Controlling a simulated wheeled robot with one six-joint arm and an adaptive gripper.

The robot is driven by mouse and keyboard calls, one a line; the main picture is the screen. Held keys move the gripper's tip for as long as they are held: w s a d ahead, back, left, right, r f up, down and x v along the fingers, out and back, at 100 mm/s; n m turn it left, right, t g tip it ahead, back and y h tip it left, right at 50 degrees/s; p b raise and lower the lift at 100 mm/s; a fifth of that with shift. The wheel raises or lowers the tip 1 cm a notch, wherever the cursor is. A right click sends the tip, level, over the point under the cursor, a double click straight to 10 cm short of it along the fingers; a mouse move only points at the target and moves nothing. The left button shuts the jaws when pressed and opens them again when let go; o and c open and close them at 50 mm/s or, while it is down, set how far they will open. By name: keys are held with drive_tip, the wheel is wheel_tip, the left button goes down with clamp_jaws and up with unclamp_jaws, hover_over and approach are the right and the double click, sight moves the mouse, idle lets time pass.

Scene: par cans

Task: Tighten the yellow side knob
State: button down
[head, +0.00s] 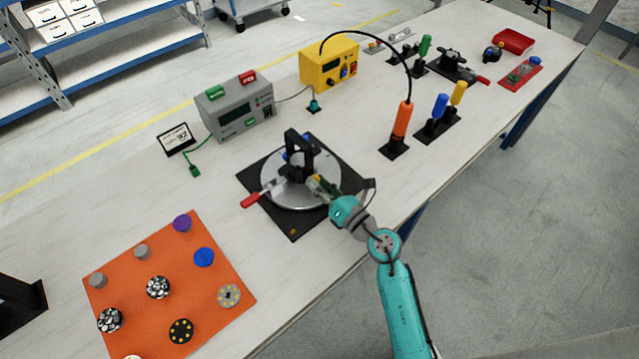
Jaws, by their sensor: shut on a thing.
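The par can fixture stands on a black square base (292,229) in the middle of the bench. It has a round silver plate (290,198) and an upright black yoke (300,150). A small yellow side knob (316,182) shows at the near right side of the yoke, partly hidden by my fingers. My gripper (321,187) comes from the lower right, over the silver plate, and is shut on the knob. How far the knob is screwed in cannot be seen.
A red-handled lever (252,200) sticks out at the fixture's left. An orange mat (206,290) with several round parts lies at the lower left. A grey meter (236,108) and a yellow box (330,62) stand behind. An orange-handled tool (402,120) stands to the right.

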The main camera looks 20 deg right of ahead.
idle(0.3)
drive_tip(key=c, duration=0.8)
unclamp_jaws()
drive_tip(key=shift+f, duration=0.1)
